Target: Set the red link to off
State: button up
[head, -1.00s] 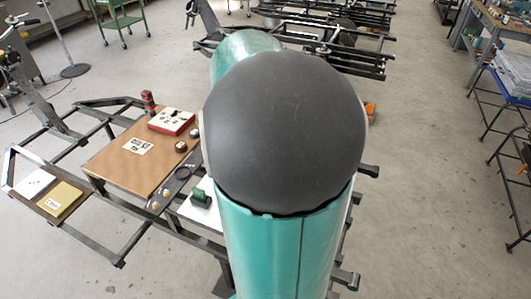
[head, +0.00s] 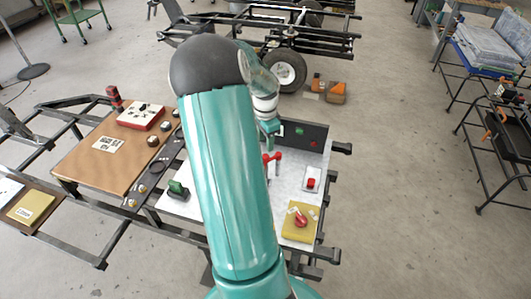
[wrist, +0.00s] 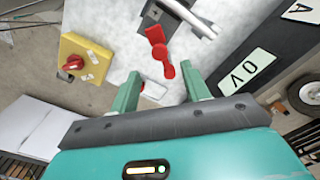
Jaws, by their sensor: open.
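Whether a finger touches the link I cannot tell. No off mark is readable beside it.
A yellow box with a red rotary knob (wrist: 75,62) stands left in the wrist view. A metal bracket (wrist: 180,15) lies close beyond the link. A dark panel (head: 303,134) stands behind the board. A red button (head: 311,183) and green switch (head: 177,188) sit on the board.

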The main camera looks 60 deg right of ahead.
aim_at(265, 155)
notch_tip(265, 155, down, 7)
jog(key=shift+r, duration=0.1)
jog(key=shift+c, duration=0.5)
grip_shut()
